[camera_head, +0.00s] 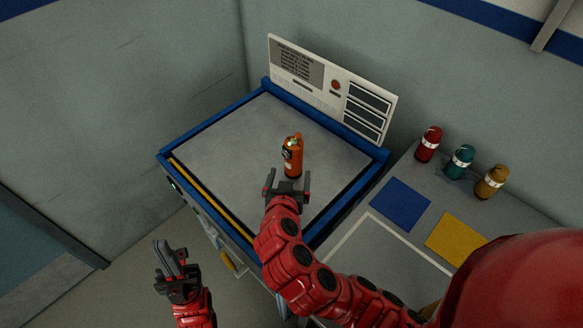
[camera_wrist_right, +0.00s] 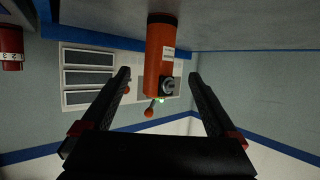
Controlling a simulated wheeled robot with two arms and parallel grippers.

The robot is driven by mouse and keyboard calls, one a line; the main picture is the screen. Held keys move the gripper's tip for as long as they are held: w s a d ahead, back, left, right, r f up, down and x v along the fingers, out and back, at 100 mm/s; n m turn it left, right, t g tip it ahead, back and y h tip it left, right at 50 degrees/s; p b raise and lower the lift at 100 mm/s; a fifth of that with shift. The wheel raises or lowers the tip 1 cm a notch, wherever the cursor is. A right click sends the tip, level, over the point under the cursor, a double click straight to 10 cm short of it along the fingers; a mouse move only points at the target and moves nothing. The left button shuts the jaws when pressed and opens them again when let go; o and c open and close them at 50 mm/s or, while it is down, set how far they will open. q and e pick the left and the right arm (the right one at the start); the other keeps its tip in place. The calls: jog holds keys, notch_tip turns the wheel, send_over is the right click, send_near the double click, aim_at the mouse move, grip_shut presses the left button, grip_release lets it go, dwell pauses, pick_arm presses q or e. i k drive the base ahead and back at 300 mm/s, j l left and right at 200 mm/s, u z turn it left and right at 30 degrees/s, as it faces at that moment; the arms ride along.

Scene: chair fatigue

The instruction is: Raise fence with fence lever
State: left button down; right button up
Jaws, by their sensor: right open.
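The blue-framed station (camera_head: 340,212) has a grey top, and a yellow bar (camera_head: 212,198) runs along its front edge; this may be the fence. A small yellow part (camera_head: 228,262) hangs low on the station's front; I cannot tell whether it is the fence lever. My right gripper (camera_head: 288,180) is open over the top, close to an upright orange cylinder (camera_head: 293,158). In the right wrist view the cylinder (camera_wrist_right: 160,55) appears upside down, between the finger lines and not gripped. My left gripper (camera_head: 172,255) is in front of the station, left of the yellow part, apparently empty.
A panel (camera_head: 330,85) with a red button stands along the back. The side table at right holds red (camera_head: 429,145), teal (camera_head: 460,160) and amber (camera_head: 492,182) cylinders, plus blue (camera_head: 400,204) and yellow (camera_head: 455,238) squares. Floor is clear at lower left.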

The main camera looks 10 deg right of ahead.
aim_at(230, 263)
jog(key=k+j, duration=0.25)
jog(key=k, duration=0.2)
jog(key=k+j, duration=0.2)
jog(key=k, duration=0.25)
